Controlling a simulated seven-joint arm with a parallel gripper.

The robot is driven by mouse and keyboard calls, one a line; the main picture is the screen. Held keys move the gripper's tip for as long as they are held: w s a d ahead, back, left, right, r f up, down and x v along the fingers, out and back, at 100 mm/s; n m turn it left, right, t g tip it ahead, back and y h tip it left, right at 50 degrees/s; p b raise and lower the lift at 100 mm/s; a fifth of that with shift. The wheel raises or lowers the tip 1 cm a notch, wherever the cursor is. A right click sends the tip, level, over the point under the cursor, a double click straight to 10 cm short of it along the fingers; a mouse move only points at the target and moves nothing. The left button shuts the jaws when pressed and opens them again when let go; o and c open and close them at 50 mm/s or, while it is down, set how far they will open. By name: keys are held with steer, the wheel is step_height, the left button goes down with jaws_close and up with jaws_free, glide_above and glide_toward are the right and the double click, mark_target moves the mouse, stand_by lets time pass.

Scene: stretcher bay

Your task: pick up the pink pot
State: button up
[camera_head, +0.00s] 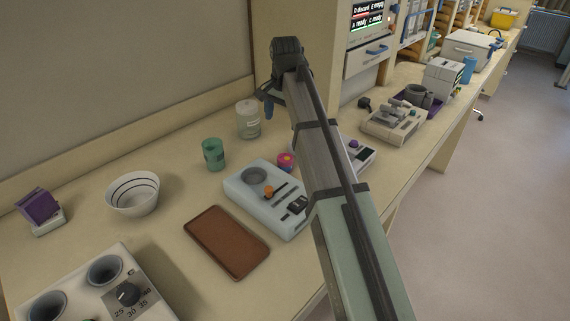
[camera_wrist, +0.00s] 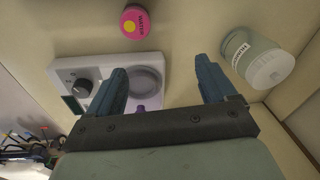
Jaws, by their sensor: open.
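The pink pot (camera_head: 286,161) is small and stands on the bench behind the pale blue device in the head view. In the wrist view the pink pot (camera_wrist: 134,22) is near the top edge, with a yellow dot and dark lettering on top. My gripper (camera_head: 268,108) is raised above the bench at the back, beyond the pot. In the wrist view my gripper (camera_wrist: 162,68) has its two blue fingers wide apart with nothing between them. The pot is outside the fingers, above them in the picture.
A lidded jar (camera_head: 248,120) stands near my gripper; the jar also shows in the wrist view (camera_wrist: 255,58). A green cup (camera_head: 213,154), a pale blue device (camera_head: 235,190) and a brown tray (camera_head: 226,243) are close by. A small white device (camera_wrist: 95,70) lies below the fingers.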

mark_target(285, 157)
steer(key=shift+s+d+f+m+g, duration=0.1)
steer(key=shift+s+f+m+g, duration=0.3)
steer(key=shift+f+m, duration=1.7)
steer(key=shift+s+d+f+m+g, duration=0.15)
steer(key=shift+s+f+m, duration=0.45)
steer(key=shift+f+m, duration=1.55)
steer(key=shift+s+d+f+m+g, duration=0.1)
steer(key=shift+s+f+m+g, duration=0.3)
steer(key=shift+f+m, duration=1.7)
steer(key=shift+s+f+n, duration=0.1)
steer(key=shift+f+n, duration=0.6)
steer(key=shift+n, duration=0.05)
steer(key=c, duration=1.1)
